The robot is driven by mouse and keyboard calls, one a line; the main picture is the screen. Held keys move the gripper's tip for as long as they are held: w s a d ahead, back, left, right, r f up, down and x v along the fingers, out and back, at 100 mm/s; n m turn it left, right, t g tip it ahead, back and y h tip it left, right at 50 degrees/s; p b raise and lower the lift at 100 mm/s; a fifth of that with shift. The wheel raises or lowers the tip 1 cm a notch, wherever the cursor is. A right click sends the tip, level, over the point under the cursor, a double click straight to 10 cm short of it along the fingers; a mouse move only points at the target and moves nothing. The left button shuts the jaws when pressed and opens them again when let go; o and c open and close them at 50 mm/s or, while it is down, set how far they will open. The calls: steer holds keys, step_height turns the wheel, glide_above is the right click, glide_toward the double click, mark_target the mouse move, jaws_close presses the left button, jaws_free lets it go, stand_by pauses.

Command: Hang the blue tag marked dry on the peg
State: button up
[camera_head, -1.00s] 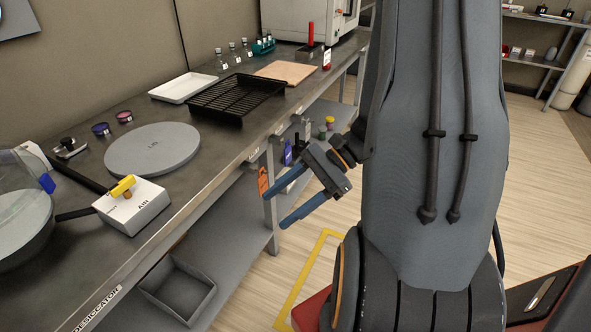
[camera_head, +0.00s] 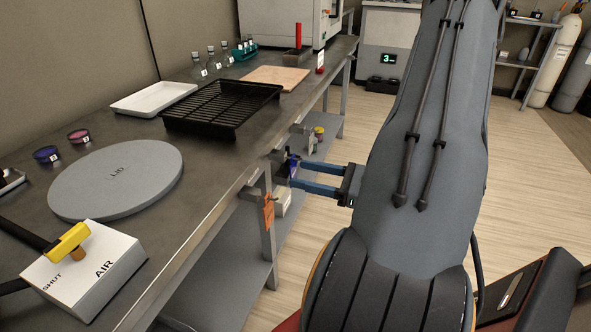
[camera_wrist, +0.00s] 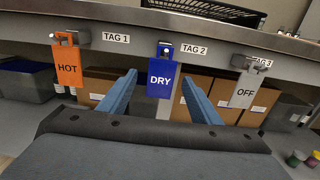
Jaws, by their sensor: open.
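The blue tag marked DRY (camera_wrist: 160,78) hangs from a small metal peg (camera_wrist: 165,48) at the label TAG 2, on the bench's front edge. The tag also shows small in the head view (camera_head: 293,160), partly hidden by my fingers. My gripper (camera_wrist: 159,84) is open and empty. In the wrist view its two blue fingers stand on either side of the tag, with a gap at each side. In the head view my gripper (camera_head: 294,174) points left at the bench edge. I cannot tell how deep the tag sits between the fingers.
An orange HOT tag (camera_wrist: 68,74) hangs left of the blue tag and a grey OFF tag (camera_wrist: 247,90) right. Boxes (camera_wrist: 205,90) stand on the shelf below. The bench top holds a black rack (camera_head: 222,108), a grey lid (camera_head: 118,180) and an AIR valve box (camera_head: 85,272).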

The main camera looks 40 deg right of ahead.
mark_target(294, 170)
steer(key=x, duration=0.7)
steer(key=shift+w, duration=0.45)
steer(key=shift+a, duration=0.1)
steer(key=c, duration=1.1)
steer(key=shift+r, duration=0.1)
steer(key=shift+r, duration=0.25)
steer(key=shift+s, duration=0.1)
steer(key=shift+s+d+r+p, duration=0.1)
steer(key=shift+s+d+p, duration=0.3)
steer(key=shift+s, duration=0.25)
